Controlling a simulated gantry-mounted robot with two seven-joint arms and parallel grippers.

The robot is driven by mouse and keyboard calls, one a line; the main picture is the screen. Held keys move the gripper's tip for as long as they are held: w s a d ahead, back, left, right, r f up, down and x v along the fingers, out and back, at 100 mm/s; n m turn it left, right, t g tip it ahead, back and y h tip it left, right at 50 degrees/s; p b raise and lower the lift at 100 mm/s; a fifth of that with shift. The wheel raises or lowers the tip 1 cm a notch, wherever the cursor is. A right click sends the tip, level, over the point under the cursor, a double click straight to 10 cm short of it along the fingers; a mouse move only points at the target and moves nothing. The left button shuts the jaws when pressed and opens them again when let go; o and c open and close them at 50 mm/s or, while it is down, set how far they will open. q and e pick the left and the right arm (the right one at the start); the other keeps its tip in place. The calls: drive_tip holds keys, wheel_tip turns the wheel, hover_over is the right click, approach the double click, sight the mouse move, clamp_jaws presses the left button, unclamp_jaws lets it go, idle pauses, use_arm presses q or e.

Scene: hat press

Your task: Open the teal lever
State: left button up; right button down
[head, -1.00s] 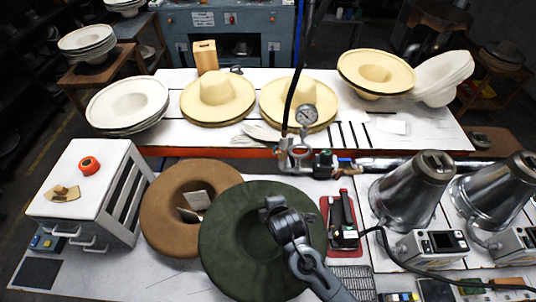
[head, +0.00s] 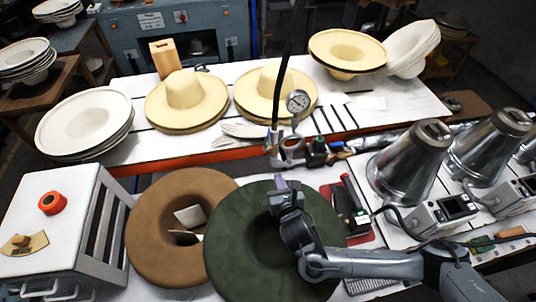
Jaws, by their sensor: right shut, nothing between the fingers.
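The pipe fitting with a round pressure gauge (head: 298,102) stands at the front edge of the rear white table. A small blue-green lever-like part (head: 338,147) shows on the pipe just right of it; its exact shape and position are too small to tell. My right gripper (head: 281,184) is shut and empty. It appears over the dark green hat (head: 232,240), below the fitting in the picture and apart from the lever. My right arm comes in from the lower right. My left gripper is not in view.
A brown hat (head: 150,235) lies left of the green one. A red-based tool (head: 348,208) sits right of my gripper. Metal cones (head: 400,165) stand at the right. A black hose (head: 289,60) hangs down to the fitting. Straw hats (head: 185,100) lie on the rear table.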

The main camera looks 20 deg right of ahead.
drive_tip(key=b, duration=0.1)
approach(267, 147)
wheel_tip(267, 147, down, 3)
drive_tip(key=shift+w+d+r, duration=0.1)
drive_tip(key=shift+w+r, duration=0.25)
drive_tip(key=shift+w, duration=0.45)
drive_tip(key=shift+w+d+r, duration=0.15)
drive_tip(key=shift+w+r, duration=0.25)
drive_tip(key=shift+w, duration=0.4)
drive_tip(key=shift+w+d+r, duration=0.1)
drive_tip(key=shift+w+r, duration=0.25)
drive_tip(key=shift+w, duration=0.4)
